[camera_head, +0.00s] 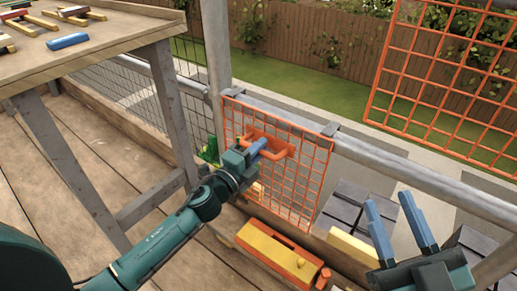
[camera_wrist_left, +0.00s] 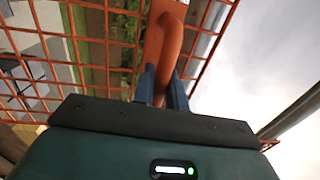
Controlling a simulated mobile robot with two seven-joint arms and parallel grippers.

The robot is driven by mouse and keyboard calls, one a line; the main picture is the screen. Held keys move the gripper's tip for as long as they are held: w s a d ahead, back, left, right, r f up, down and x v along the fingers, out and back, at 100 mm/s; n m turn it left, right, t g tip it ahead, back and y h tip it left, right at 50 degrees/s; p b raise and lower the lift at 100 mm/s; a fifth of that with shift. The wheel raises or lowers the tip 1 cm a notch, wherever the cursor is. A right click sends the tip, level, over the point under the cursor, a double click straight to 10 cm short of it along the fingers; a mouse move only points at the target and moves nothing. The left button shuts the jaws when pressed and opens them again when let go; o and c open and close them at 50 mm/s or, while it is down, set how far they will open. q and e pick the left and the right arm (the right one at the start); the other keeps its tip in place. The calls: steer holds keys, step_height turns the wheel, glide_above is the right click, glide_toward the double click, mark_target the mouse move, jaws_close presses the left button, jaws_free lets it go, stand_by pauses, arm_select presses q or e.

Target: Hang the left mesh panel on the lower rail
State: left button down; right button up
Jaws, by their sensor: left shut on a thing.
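The left mesh panel (camera_head: 302,190), an orange grid, stands nearly upright against the lower rail (camera_head: 385,165). Dark hooks (camera_head: 329,129) at its top corners lie at the rail; whether they bear its weight I cannot tell. My left gripper (camera_head: 262,148) is shut on the panel's orange handle (camera_head: 279,152). In the left wrist view the handle (camera_wrist_left: 172,45) runs between the blue fingers (camera_wrist_left: 165,88), with the mesh (camera_wrist_left: 90,50) behind it. My right gripper (camera_head: 389,205) is open and empty, its blue fingers apart, right of the panel.
Another orange mesh panel (camera_head: 440,75) hangs at the upper right. A workbench (camera_head: 110,45) with tools stands at the left. An orange and yellow toolbox (camera_head: 278,252) sits on the deck below the panel. Dark tiles (camera_head: 345,205) lie beyond it. A grey post (camera_head: 216,50) rises left of the panel.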

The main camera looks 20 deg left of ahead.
arm_select(q)
steer(key=c, duration=1.3)
jaws_free()
steer(key=shift+c, duration=0.2)
